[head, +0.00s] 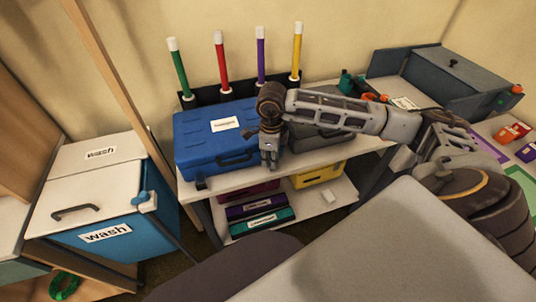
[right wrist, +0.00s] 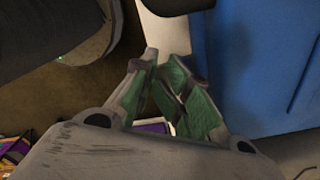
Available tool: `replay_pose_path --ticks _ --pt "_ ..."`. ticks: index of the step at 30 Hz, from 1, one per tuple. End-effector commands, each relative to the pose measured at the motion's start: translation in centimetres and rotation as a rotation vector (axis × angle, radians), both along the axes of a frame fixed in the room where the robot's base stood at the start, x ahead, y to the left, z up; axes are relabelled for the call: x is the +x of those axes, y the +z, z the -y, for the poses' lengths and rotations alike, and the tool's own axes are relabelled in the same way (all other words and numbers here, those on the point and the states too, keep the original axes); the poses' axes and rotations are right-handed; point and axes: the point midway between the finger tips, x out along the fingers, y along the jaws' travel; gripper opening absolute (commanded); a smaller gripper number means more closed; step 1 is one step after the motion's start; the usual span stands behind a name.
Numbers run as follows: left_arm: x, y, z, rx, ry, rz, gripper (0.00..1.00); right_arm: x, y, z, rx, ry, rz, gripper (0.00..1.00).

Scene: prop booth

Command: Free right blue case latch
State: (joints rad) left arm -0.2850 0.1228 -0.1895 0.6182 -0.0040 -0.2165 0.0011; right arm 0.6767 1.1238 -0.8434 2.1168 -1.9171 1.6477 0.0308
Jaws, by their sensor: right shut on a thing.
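The blue case (head: 200,140) lies closed on the white shelf top, with a white label on its lid and a dark handle on its front. A small dark piece (head: 201,184) shows low at its front left; I cannot tell if it is a latch. My right gripper (head: 270,163) points down at the case's front right end and is shut on the right latch, which the fingers hide. In the right wrist view the green-padded fingers (right wrist: 162,60) are close together beside the case's blue side (right wrist: 250,60). My left gripper is not in view.
A grey case (head: 310,140) stands close right of the blue case, behind my right arm. Colored tubes (head: 221,60) stand behind. Lower shelf cases (head: 262,222) lie below. A blue wash bin (head: 110,240) stands left, a grey box (head: 455,85) right.

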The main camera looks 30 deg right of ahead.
Motion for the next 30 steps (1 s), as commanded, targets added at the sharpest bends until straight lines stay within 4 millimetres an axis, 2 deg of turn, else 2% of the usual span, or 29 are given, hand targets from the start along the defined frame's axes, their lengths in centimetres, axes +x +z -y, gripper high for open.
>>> replay_pose_path --ticks 1,4,16,30 --pt "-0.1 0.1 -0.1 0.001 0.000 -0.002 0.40 0.1 0.4 0.6 -0.013 -0.008 0.007 0.00" --pt "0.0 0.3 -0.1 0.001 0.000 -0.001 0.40 -0.3 0.8 0.6 -0.016 -0.009 0.005 0.00" --pt "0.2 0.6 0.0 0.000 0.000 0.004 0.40 -1.9 1.8 -0.1 -0.010 -0.003 0.003 0.00" --pt "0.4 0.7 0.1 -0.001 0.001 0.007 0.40 -2.1 2.0 -0.2 -0.008 -0.002 0.002 0.00"
